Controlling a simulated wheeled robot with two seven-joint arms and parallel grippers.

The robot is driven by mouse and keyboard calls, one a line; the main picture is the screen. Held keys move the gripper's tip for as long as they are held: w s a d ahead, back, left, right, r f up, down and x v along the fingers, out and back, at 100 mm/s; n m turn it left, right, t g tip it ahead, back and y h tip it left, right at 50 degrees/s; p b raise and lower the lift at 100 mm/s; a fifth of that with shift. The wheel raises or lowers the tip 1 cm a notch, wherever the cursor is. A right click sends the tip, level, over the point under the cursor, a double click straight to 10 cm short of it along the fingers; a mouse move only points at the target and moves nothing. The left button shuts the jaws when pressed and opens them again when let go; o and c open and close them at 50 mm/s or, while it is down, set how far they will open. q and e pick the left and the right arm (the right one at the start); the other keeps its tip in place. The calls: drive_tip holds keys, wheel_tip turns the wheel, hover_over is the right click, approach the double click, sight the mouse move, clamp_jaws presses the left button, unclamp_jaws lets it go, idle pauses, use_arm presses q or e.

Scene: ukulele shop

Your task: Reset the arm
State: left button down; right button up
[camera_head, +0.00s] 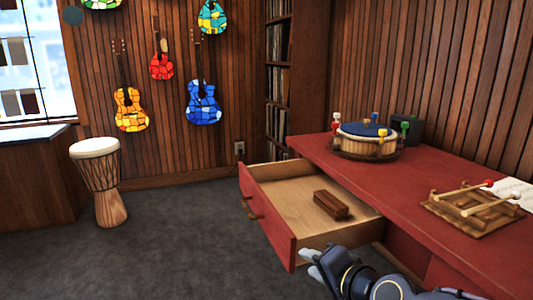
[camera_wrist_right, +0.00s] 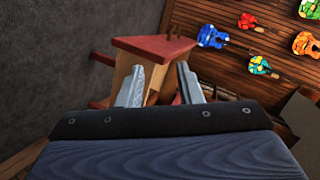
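My right gripper (camera_head: 312,264) shows at the lower middle of the head view, in front of the near side of the open drawer (camera_head: 283,232) and outside it. In the right wrist view the two grey fingers of the gripper (camera_wrist_right: 160,70) stand apart with nothing between them. The gripper is open and empty. A brown wooden block (camera_head: 331,205) lies inside the drawer. My left gripper is in neither view.
The red counter (camera_head: 410,178) runs along the right. On it stand a round drum-like piece (camera_head: 365,142) with coloured pegs and a wooden instrument with mallets (camera_head: 470,212). A djembe (camera_head: 102,185) stands left on clear grey floor.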

drive_tip(key=s+d+f+n+g+h, duration=0.1)
drive_tip(key=s+d+f+n+g, duration=0.35)
drive_tip(key=s, duration=0.65)
drive_tip(key=s+d+f+n+g+h, duration=0.1)
drive_tip(key=s+d+f+n+g, duration=0.15)
drive_tip(key=s+d+f, duration=0.7)
drive_tip(key=s+a+r+p, duration=0.1)
drive_tip(key=r+p, duration=1.4)
drive_tip(key=r, duration=0.2)
drive_tip(key=s+a+r+p, duration=0.1)
drive_tip(key=a+r+p, duration=0.1)
drive_tip(key=r+p, duration=1.4)
wheel_tip(320, 180, up, 2)
drive_tip(key=shift+s+r+t, duration=0.15)
drive_tip(key=shift+s+t, duration=0.2)
drive_tip(key=shift+t, duration=0.05)
